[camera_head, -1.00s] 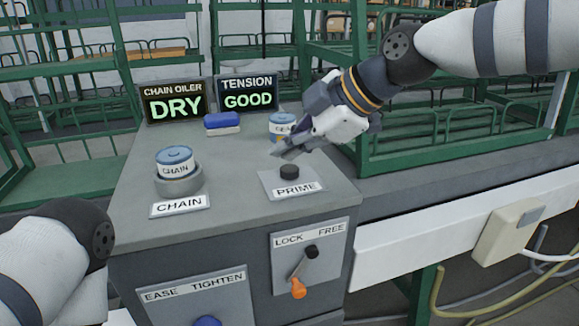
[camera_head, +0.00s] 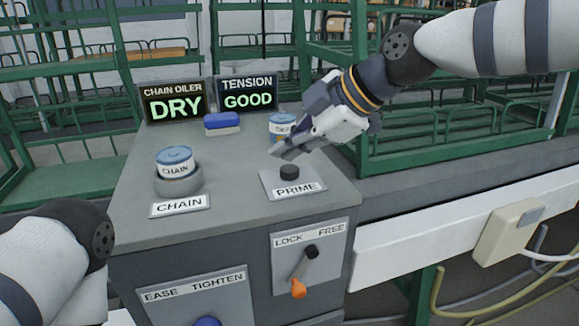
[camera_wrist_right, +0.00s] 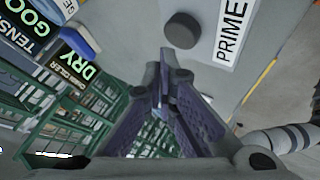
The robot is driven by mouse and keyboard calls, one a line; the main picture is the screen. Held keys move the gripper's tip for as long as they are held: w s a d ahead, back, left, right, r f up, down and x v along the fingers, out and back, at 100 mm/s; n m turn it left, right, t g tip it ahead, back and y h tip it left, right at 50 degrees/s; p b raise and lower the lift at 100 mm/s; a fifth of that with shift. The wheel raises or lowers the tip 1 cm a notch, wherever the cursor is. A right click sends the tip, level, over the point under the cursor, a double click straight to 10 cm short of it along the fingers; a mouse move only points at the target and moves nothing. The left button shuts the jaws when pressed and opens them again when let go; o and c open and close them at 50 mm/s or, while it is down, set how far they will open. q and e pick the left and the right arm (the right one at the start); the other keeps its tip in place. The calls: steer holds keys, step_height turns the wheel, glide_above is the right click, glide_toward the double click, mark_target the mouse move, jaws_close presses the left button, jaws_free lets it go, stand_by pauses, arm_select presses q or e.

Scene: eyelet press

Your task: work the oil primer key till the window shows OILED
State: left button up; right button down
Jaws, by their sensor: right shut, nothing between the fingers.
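The oil primer key is a black round button (camera_head: 289,173) on a pale plate labelled PRIME, on the grey cabinet top. It also shows in the right wrist view (camera_wrist_right: 183,30). The chain oiler window (camera_head: 175,104) reads DRY. My right gripper (camera_head: 277,152) is shut and empty, its fingertips just above and behind the button, apart from it. In the right wrist view the closed fingertips (camera_wrist_right: 168,60) lie a little below the button. My left gripper is not in view; only part of my left arm shows at lower left.
A second window (camera_head: 248,101) reads TENSION GOOD. A can marked CHAIN (camera_head: 174,162) sits in a round holder at left. Another can (camera_head: 281,124) stands behind my right gripper, partly hidden. A blue and white block (camera_head: 222,123) lies before the windows.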

mark_target(288, 170)
steer(key=shift+f, duration=0.15)
steer(key=shift+f, duration=0.3)
steer(key=shift+f, duration=0.55)
stand_by(0.7)
steer(key=shift+r, duration=0.1)
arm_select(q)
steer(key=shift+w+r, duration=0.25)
arm_select(e)
steer(key=shift+r, duration=0.85)
steer(key=shift+r+p, duration=0.5)
steer(key=shift+r, duration=2.1)
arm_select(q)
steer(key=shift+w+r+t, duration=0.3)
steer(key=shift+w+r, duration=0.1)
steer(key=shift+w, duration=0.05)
arm_select(e)
steer(key=shift+f, duration=0.1)
